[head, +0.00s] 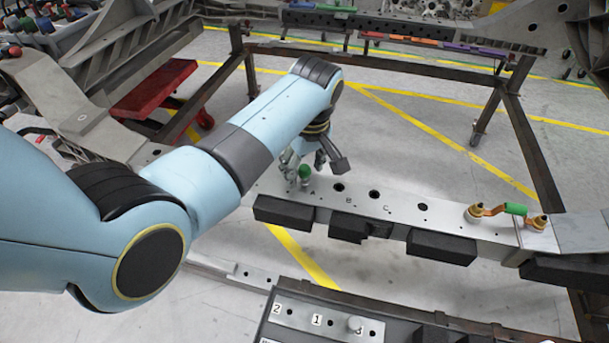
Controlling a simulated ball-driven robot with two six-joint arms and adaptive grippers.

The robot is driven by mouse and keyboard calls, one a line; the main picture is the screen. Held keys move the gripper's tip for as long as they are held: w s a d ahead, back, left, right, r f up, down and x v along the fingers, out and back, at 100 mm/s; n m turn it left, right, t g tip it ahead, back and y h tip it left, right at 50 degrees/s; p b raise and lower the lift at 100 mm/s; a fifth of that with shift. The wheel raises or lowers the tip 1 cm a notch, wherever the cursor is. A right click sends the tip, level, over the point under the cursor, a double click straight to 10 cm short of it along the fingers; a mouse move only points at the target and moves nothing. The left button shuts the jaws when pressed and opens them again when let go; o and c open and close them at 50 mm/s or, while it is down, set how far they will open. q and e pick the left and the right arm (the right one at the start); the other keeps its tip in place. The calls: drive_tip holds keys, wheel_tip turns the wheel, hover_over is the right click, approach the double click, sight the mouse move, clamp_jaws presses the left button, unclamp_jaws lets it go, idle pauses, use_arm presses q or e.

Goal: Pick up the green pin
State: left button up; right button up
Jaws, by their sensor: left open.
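The green pin (305,172) stands at the left end of the grey metal rail (455,222), near the letter A. Its round green head shows. My left gripper (305,167) reaches down over the rail from the upper left, with its open fingers around or right beside the pin head. I cannot tell whether a finger touches it. The lower part of the pin is hard to make out. My right gripper does not show.
Dark holes near B and C (374,194) lie right of the pin. A copper-coloured piece with a green middle (515,209) sits farther right on the rail. A plate numbered 1 to 3 (317,320) is at the front. Black blocks (283,213) line the rail's front.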

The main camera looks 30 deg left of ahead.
use_arm(q)
drive_tip(key=shift+f, duration=0.15)
clamp_jaws()
idle(0.4)
